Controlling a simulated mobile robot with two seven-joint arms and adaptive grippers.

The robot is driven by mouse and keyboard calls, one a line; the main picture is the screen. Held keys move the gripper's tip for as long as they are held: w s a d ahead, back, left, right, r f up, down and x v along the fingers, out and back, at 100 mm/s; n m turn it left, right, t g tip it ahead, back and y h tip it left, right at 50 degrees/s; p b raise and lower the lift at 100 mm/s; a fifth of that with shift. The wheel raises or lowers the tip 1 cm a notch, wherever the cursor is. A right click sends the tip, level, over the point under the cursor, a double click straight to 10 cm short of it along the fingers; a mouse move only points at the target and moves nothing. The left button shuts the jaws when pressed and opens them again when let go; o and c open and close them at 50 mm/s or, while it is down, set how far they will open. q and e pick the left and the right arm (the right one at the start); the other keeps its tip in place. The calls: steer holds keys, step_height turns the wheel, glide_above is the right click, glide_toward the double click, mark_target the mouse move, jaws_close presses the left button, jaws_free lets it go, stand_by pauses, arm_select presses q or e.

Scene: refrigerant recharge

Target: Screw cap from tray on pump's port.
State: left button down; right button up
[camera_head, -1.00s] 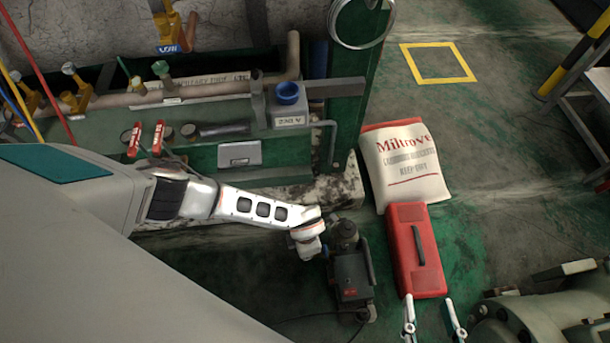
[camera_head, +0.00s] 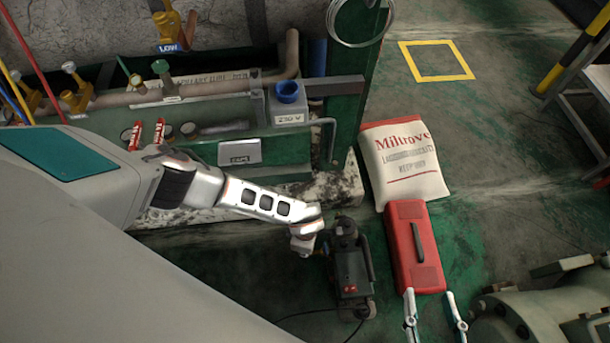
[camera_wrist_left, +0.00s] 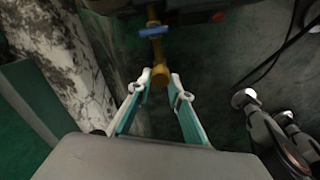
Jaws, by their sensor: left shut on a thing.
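The dark pump (camera_head: 352,274) stands on the green floor right of my left wrist in the head view. In the left wrist view, the pump's brass port pipe (camera_wrist_left: 157,50), with a blue handle, comes down from the top. My left gripper (camera_wrist_left: 161,76) is shut on a small brass cap (camera_wrist_left: 160,75) at the lower end of this pipe. The cap looks in line with the port, but I cannot tell how far it is seated. The grey tray marked CAPS (camera_head: 240,152) is on the green bench.
A red toolbox (camera_head: 405,245) and a white sack (camera_head: 403,165) stand right of the pump. A black cable (camera_head: 310,313) runs along the floor by the pump. Grey machinery (camera_head: 540,312) is at lower right. The floor around the yellow square (camera_head: 437,62) is clear.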

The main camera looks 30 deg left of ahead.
arm_select(q)
steer(key=shift+w, duration=0.15)
steer(key=shift+d+m, duration=0.1)
steer(key=shift+m, duration=0.9)
steer(key=c, duration=1.8)
jaws_free()
steer(key=shift+o, duration=0.2)
step_height(320, 180, up, 12)
